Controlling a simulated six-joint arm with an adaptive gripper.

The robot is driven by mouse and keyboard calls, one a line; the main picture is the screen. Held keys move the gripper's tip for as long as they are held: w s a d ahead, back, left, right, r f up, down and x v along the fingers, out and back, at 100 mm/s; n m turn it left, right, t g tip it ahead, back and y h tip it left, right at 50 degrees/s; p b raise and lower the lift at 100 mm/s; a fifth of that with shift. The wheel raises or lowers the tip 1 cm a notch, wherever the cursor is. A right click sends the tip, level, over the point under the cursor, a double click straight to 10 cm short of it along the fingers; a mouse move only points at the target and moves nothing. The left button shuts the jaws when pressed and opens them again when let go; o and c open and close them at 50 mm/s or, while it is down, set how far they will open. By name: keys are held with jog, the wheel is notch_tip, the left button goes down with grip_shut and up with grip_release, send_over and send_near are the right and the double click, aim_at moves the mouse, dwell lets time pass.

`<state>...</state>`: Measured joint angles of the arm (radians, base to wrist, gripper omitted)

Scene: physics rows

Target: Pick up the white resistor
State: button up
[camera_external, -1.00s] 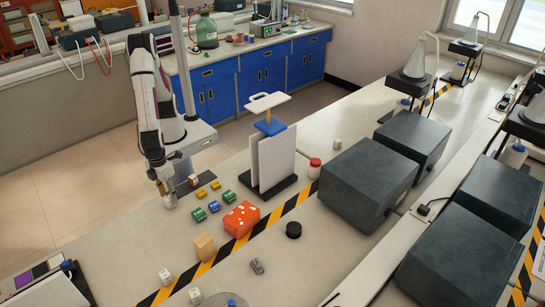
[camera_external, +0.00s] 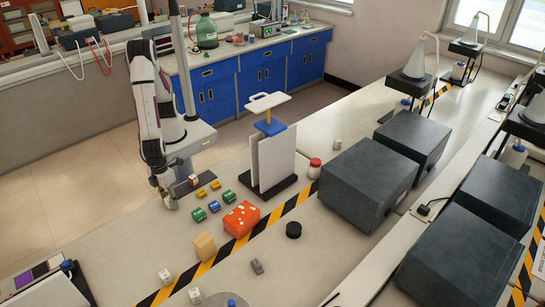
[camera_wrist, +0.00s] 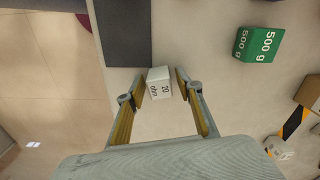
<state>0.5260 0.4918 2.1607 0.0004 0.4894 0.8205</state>
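The white resistor (camera_wrist: 160,83) is a small white block marked "20 ohm". In the wrist view it sits on the pale bench between the two fingers of my gripper (camera_wrist: 159,84). The fingers are open, with a narrow gap on each side of the block. In the external view my gripper (camera_external: 170,203) is low over the bench's left edge, and I cannot make out the resistor there.
A dark slab (camera_wrist: 126,32) lies just beyond the block. A green 500 g weight (camera_wrist: 257,44) is to the right. Green and yellow weights, an orange-red block (camera_external: 241,218) and a tan block (camera_external: 204,247) stand nearby.

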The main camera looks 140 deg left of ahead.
aim_at(168, 198)
jog(key=c, duration=0.7)
jog(key=shift+r, duration=0.2)
jog(key=shift+r, duration=4.8)
